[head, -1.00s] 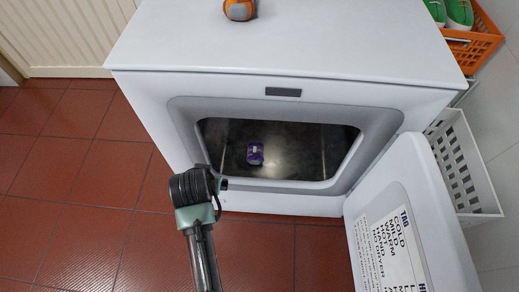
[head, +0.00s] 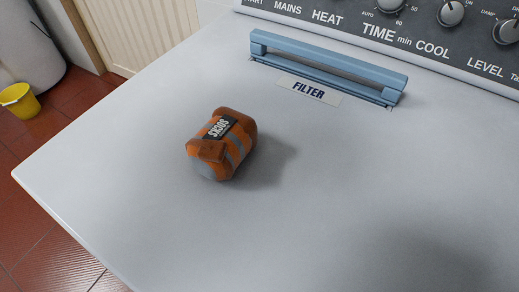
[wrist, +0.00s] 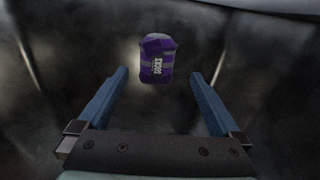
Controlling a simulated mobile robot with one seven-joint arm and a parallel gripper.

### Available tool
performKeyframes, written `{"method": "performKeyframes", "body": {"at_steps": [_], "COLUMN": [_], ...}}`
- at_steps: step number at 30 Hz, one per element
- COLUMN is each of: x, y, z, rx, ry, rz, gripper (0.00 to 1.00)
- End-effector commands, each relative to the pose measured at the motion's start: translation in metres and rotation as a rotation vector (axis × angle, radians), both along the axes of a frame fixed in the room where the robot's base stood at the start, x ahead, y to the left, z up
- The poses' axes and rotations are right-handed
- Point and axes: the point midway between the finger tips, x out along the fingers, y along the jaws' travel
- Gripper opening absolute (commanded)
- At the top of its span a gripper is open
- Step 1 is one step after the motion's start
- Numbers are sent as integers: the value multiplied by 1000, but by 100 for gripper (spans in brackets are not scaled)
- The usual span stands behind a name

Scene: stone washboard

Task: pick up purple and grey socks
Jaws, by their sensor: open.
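The purple and grey socks (wrist: 157,58) are a rolled bundle with a "SOCKS" label, seen in the wrist view at upper middle. They lie inside the dark dryer drum (wrist: 60,90). My gripper (wrist: 163,75) is open and empty, its two blue fingers apart. The socks sit ahead of the fingertips, roughly centred between them and not visibly touched. The head view shows neither my gripper nor the purple socks.
An orange and grey sock bundle (head: 221,144) lies on the white dryer top (head: 330,220). Behind it are a blue filter handle (head: 325,68) and a control panel (head: 400,30). A yellow bucket (head: 20,103) stands on the red tiled floor at left.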

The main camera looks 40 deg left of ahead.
Motion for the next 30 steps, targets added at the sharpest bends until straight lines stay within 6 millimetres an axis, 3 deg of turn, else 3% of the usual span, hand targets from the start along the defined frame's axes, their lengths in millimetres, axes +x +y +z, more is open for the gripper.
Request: {"method": "performKeyframes", "body": {"at_steps": [16, 26, 30], "x": [4, 4, 4], "y": [-3, -3, -4], "z": [-69, -74, -74], "rx": [0, 1, 0], "ry": [0, -1, -1], "rz": [0, 0, 0], "gripper": [100, 100, 78]}}
